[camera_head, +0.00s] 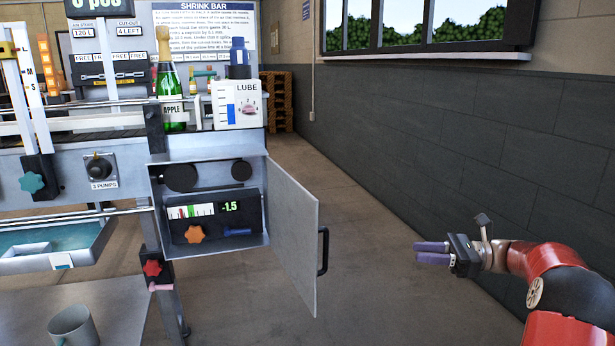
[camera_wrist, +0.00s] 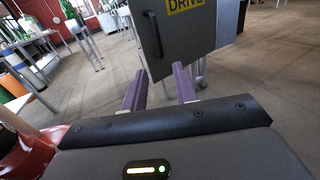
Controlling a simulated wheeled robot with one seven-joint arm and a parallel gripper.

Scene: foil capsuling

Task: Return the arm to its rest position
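My gripper (camera_head: 432,253) is at the right in the head view, held out in free air beside the grey wall. It points left, towards the machine's open cabinet door (camera_head: 294,235), and is well apart from it. In the wrist view my gripper (camera_wrist: 160,88) shows two purple fingers with a clear gap between them and nothing in the gap. Beyond the fingers is the outer face of the door (camera_wrist: 172,35), with a yellow DRIVE label (camera_wrist: 186,5) and a dark handle. My red arm comes in from the lower right in the head view.
The open drive cabinet (camera_head: 210,205) holds pulleys, an orange star knob (camera_head: 194,234) and a display reading -1.5. A LUBE container (camera_head: 237,106) and a green bottle (camera_head: 173,95) stand above. A grey mug (camera_head: 72,325) is lower left. The floor between door and wall is clear.

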